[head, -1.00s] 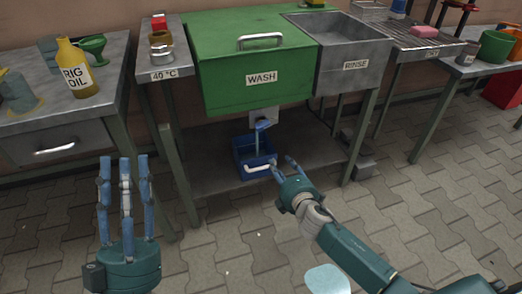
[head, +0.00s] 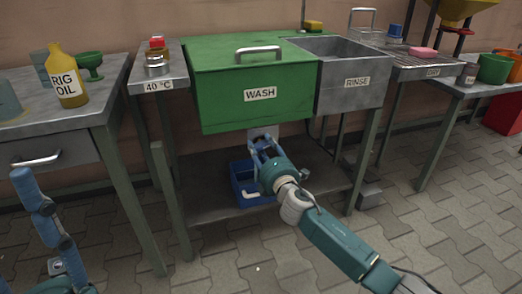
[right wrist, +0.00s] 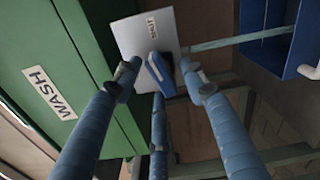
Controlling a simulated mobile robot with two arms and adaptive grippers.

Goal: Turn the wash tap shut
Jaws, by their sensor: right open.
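The wash tap has a blue lever (right wrist: 157,72) on a pale plate (right wrist: 146,32) marked SHUT, below the green WASH tank (head: 250,85). A thin stream runs from the tap to the blue bucket (right wrist: 272,50), which stands on the lower shelf in the head view (head: 240,190). My right gripper (head: 264,144) is at the tap and hides most of it in the head view. In the right wrist view my right gripper (right wrist: 159,68) is open, its fingertips spread around the lever; contact is unclear. My left gripper (head: 45,225) is at the lower left, partly cut off, its opening unclear.
The grey RINSE basin (head: 340,68) joins the tank on the right. A side table with an oil bottle (head: 67,78) stands at left. Table legs flank the lower shelf (head: 195,208). The paved floor in front is open.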

